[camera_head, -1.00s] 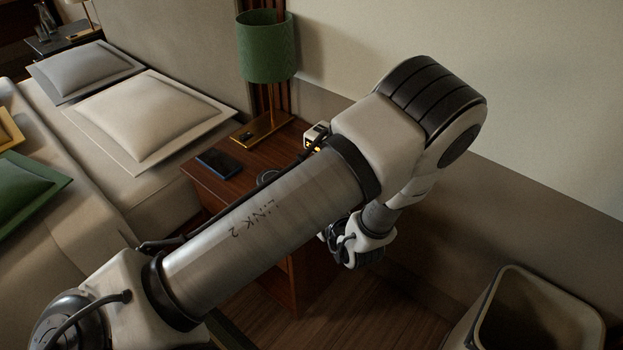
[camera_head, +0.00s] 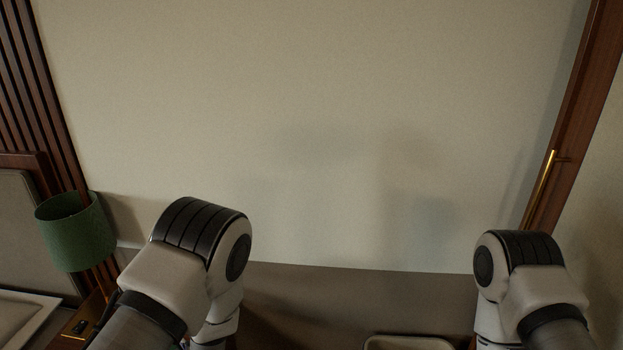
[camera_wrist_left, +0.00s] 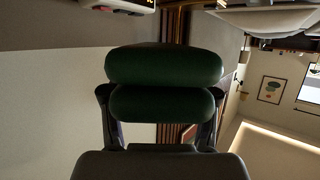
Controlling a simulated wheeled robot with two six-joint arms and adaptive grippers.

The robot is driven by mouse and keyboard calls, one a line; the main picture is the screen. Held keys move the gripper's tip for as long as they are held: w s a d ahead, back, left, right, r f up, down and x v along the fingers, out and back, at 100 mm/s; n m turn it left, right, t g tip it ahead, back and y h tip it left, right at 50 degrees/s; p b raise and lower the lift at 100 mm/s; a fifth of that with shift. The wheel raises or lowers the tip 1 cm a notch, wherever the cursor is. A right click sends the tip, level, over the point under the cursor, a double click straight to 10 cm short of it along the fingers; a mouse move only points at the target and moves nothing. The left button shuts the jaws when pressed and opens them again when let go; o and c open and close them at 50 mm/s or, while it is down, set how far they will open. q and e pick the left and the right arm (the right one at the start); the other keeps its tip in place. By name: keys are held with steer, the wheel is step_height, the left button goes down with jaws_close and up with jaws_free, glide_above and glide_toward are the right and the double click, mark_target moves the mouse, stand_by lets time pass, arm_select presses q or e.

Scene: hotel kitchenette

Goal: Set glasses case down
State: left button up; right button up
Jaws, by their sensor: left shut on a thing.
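The glasses case (camera_wrist_left: 165,66) is dark green and shows as two rounded halves, one above the other, in the left wrist view. My left gripper (camera_wrist_left: 160,103) is shut on it, with a dark finger at each side. In the head view my left arm is at the lower left, but its gripper and the case are hidden or out of frame. My right arm is at the lower right of the head view, and its gripper is not visible.
A green lamp (camera_head: 76,232) stands at the left of the head view, over a sliver of wooden nightstand. A pale bin rim (camera_head: 408,342) shows at the bottom edge. A plain wall (camera_head: 320,120) fills the middle. A door with a brass handle (camera_head: 541,188) is at right.

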arm_select(q)
steer(key=w+d+r+m+t+h, duration=0.1)
steer(key=d+r+m+t+h, duration=0.2)
steer(key=d+m+h, duration=0.5)
steer(key=d+r+h+p, duration=0.1)
steer(key=d, duration=0.2)
steer(key=shift+d+m+t, duration=0.25)
steer(key=shift+m+t, duration=0.15)
arm_select(e)
steer(key=shift+r, duration=0.95)
